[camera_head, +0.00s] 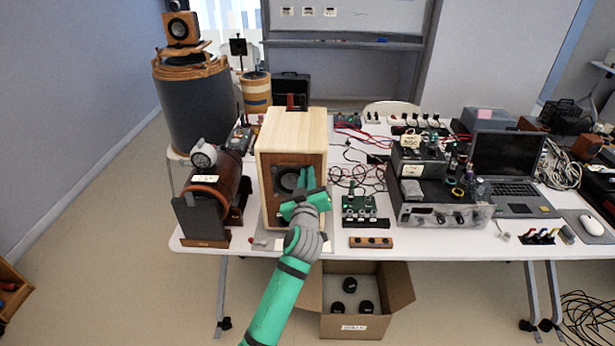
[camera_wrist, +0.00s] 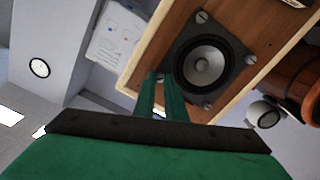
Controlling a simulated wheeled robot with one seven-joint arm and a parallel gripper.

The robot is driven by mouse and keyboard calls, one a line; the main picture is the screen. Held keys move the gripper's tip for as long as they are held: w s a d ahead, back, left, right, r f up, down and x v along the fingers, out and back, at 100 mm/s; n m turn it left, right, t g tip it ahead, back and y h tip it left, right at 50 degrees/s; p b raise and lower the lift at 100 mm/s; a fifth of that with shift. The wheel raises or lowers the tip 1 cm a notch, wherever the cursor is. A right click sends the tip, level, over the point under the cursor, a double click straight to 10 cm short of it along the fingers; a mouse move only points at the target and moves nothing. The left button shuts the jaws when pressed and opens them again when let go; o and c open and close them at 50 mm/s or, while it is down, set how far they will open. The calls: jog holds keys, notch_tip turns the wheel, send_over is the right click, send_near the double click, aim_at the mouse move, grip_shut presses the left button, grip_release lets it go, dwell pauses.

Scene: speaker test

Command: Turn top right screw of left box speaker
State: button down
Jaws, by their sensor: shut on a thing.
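The left box speaker (camera_head: 265,195) is a light wooden cabinet with a brown front, standing upright on the table. Its dark square driver plate with a grey cone (camera_wrist: 207,62) fills the middle of the wrist view. Screws show at the plate's corners. The top right screw (camera_wrist: 160,77) appears at the plate's left corner in the wrist view, because that view is turned. My gripper (camera_wrist: 160,82) has its two green fingers closed around this screw. In the head view my gripper (camera_head: 307,178) covers the right part of the speaker's front and hides the screw.
A brown cylinder with a round dial (camera_head: 204,156) stands close left of the speaker. A green circuit board (camera_head: 361,207) and a dark electronics stack (camera_head: 440,205) stand to the right. Loose cables lie behind. An open cardboard box (camera_head: 355,322) is under the table (camera_head: 460,246).

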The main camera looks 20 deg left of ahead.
jog(key=shift+d+f+m, duration=0.1)
jog(key=shift+f+m, duration=0.05)
jog(key=shift+m, duration=4.45)
jog(key=c, duration=1.8)
grip_release()
